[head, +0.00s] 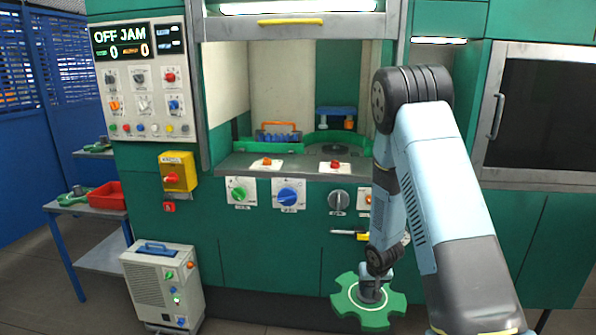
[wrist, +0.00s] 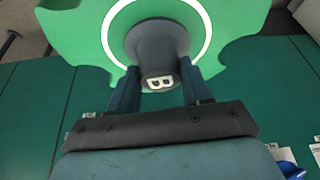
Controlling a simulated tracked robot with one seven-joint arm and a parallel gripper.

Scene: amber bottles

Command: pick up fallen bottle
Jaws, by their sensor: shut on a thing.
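My gripper (wrist: 157,86) is shut on the dark grey hub of a green star-shaped wheel (head: 350,309). In the wrist view the wheel (wrist: 75,28) has a white ring, and its hub (wrist: 157,45) carries a white letter B between my two fingers. In the head view my arm reaches down at the right and holds the wheel low in front of the green machine, apparently above the floor. I see no fallen amber bottle in either view.
The green machine (head: 262,238) has an open bay with a shelf (head: 300,176). A grey wheeled unit (head: 150,285) stands at the lower left. A side table (head: 75,209) holds a red bin (head: 107,196). A dark-windowed cabinet (head: 545,115) is at the right.

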